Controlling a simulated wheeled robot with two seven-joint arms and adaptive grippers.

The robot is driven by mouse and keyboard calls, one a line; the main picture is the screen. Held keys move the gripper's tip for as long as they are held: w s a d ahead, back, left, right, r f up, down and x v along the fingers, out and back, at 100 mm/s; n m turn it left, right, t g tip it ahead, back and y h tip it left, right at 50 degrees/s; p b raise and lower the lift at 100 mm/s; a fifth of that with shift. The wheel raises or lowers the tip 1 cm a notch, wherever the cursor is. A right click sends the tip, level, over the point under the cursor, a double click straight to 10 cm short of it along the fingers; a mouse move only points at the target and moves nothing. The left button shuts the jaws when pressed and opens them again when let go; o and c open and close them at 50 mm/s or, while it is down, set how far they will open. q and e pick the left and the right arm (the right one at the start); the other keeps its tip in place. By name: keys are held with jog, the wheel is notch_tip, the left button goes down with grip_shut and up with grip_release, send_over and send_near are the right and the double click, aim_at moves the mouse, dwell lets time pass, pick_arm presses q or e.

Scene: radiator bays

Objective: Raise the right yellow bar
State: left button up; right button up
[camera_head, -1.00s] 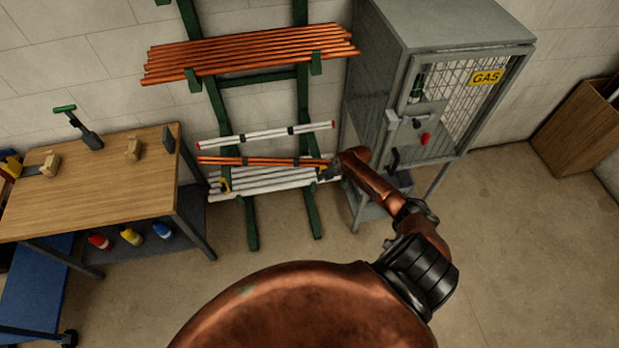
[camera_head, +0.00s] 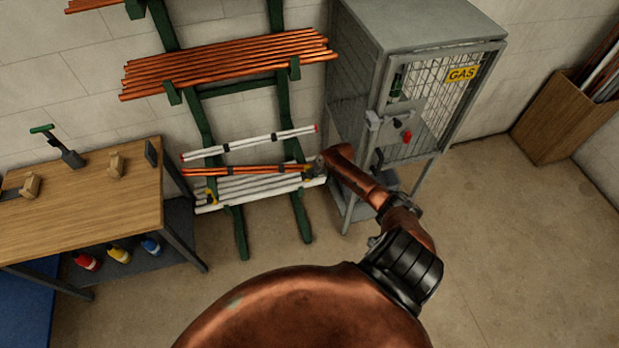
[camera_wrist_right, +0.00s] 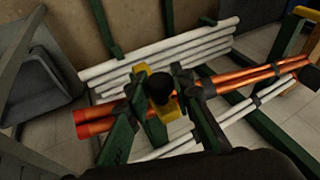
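The right yellow bar (camera_wrist_right: 176,110) shows in the wrist view as a short yellow piece with a black round end, at the green rack, close to the orange pipes. My right gripper (camera_wrist_right: 168,92) is right at it, its dark fingers beside the bar. I cannot tell whether they are closed on it. In the head view my right gripper (camera_head: 313,168) is at the right end of the orange pipes (camera_head: 245,170) and largely covers this bar. My left gripper is not in view.
White pipes with red ends (camera_head: 250,143) lie above the orange pipes, and more white pipes (camera_head: 255,188) lie below. The grey gas cabinet (camera_head: 435,40) stands close to the right of my gripper. A wooden workbench (camera_head: 90,200) stands left. The floor (camera_head: 520,240) at right is clear.

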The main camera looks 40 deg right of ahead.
jog(key=o, duration=0.4)
jog(key=shift+r, duration=0.1)
jog(key=v, duration=1.1)
jog(key=shift+s+r, duration=0.15)
jog(key=shift+r, duration=0.25)
